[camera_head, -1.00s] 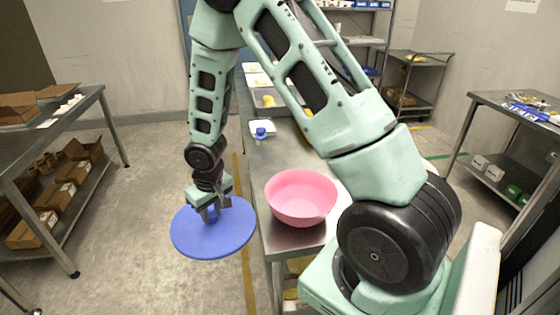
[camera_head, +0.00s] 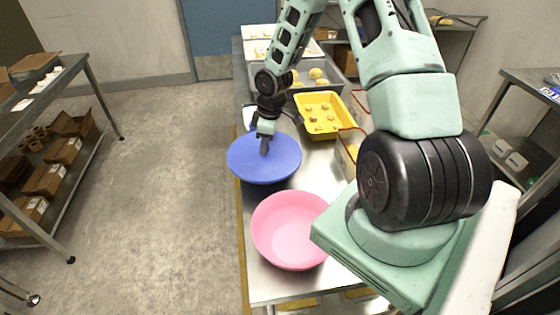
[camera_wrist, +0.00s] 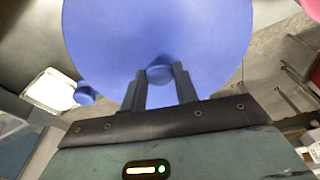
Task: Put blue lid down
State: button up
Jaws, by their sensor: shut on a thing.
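The blue lid (camera_head: 262,170) is a wide round disc with a small knob in its middle. My gripper (camera_head: 265,145) is shut on the knob and points down from above. In the wrist view the lid (camera_wrist: 158,30) fills the upper middle, with its knob (camera_wrist: 160,70) between the two fingers. The lid is over the metal table, behind the pink bowl. I cannot tell for sure whether it touches the table top.
The pink bowl (camera_head: 290,230) stands open on the metal table (camera_head: 275,290), near its front end. A yellow tray (camera_head: 322,125) with small items lies behind the lid, to the right. A grey tray (camera_head: 340,88) with yellow things is farther back. A shelf with cardboard boxes (camera_head: 47,180) is at the left.

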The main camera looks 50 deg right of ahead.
aim_at(280, 156)
jog(key=d+n, duration=0.1)
jog(key=d+r, duration=0.1)
jog(key=d, duration=0.1)
jog(key=s+d+n+p, duration=0.1)
jog(key=shift+d+r+n, duration=0.3)
jog(key=shift+d, duration=0.05)
jog(key=shift+s+d+f, duration=0.1)
jog(key=shift+d, duration=0.1)
notch_tip(280, 156, down, 10)
jog(key=p, duration=0.3)
jog(key=shift+d, duration=0.1)
jog(key=o, duration=1)
